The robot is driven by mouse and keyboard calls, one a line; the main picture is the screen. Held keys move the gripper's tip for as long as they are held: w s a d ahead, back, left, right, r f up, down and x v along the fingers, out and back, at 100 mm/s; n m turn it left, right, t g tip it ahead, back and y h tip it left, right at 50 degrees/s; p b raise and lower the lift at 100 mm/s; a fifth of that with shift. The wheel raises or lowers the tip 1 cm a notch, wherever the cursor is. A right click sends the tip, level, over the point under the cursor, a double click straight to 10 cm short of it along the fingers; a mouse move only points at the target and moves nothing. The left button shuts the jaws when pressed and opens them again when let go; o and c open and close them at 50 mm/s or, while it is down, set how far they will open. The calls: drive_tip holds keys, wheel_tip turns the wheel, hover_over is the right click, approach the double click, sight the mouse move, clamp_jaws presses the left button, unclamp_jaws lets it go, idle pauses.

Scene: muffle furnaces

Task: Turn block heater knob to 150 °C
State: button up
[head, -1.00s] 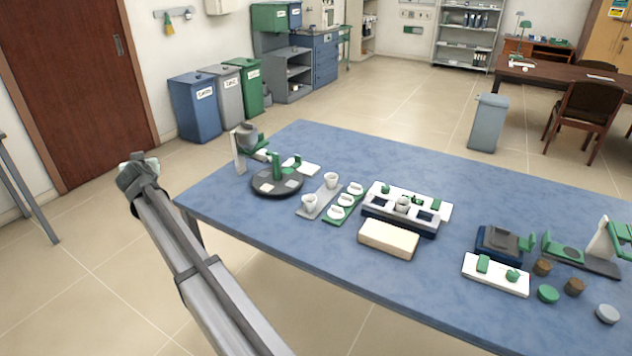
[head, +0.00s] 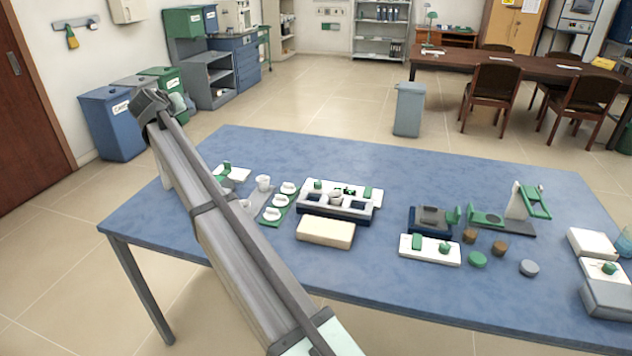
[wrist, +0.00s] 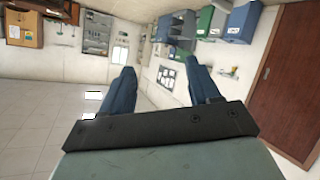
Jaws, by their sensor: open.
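A white-and-dark device (head: 352,208) with a lit green display (head: 347,191), a small green knob (head: 318,185) and dark square wells stands mid-table in the head view; it looks like the block heater. A cup (head: 335,198) sits on it. The knob's setting is too small to read. My gripper shows in the wrist view with its two dark blue fingers (wrist: 158,75) spread apart and nothing between them. They point into the room, away from the table top. In the head view my arm rises across the table's left side, and the fingers cannot be made out.
A cream block (head: 326,232) lies in front of the device. Left of it are a green rack (head: 279,208) with white pieces and a cup (head: 263,183). To the right are a white panel with a green knob (head: 444,248), small round lids and another knobbed device (head: 609,268).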

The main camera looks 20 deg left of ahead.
drive_tip(key=w+d+f+n+g+h, duration=0.2)
drive_tip(key=w+d+f, duration=0.3)
drive_tip(key=w+d, duration=0.3)
drive_tip(key=n+g+h, duration=0.3)
drive_tip(key=n+g, duration=0.6)
drive_tip(key=g, duration=0.1)
hover_over(318, 182)
wheel_tip(318, 182, down, 14)
drive_tip(key=f, duration=0.1)
wheel_tip(318, 182, down, 13)
drive_tip(key=shift+w+f, duration=0.1)
drive_tip(key=shift+w, duration=0.05)
drive_tip(key=shift+c, duration=0.2)
drive_tip(key=c, duration=1)
